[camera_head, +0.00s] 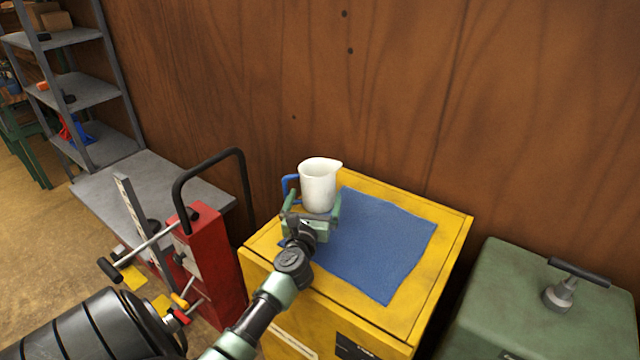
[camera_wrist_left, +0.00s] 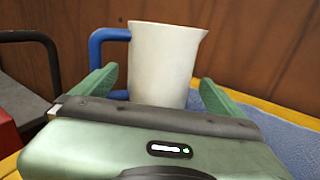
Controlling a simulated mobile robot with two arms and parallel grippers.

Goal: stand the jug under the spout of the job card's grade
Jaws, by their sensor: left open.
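A white jug (camera_head: 319,184) with a blue handle stands upright on the yellow cabinet, at the left edge of the blue cloth. Its spout points right and its handle left. My left gripper (camera_head: 311,206) is open in front of the jug, with its green fingers to either side of the jug's lower part. The jug also shows in the left wrist view (camera_wrist_left: 163,62), beyond and between the two fingertips (camera_wrist_left: 160,88). Whether the fingers touch it cannot be told. No job card or grade spouts can be made out. My right gripper is not in view.
The yellow cabinet (camera_head: 436,232) bears the blue cloth (camera_head: 378,245), which is otherwise bare. A red unit (camera_head: 211,255) with a black hoop handle stands left of it. A green box (camera_head: 510,300) with a T-handle is at right. A brown wall stands close behind.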

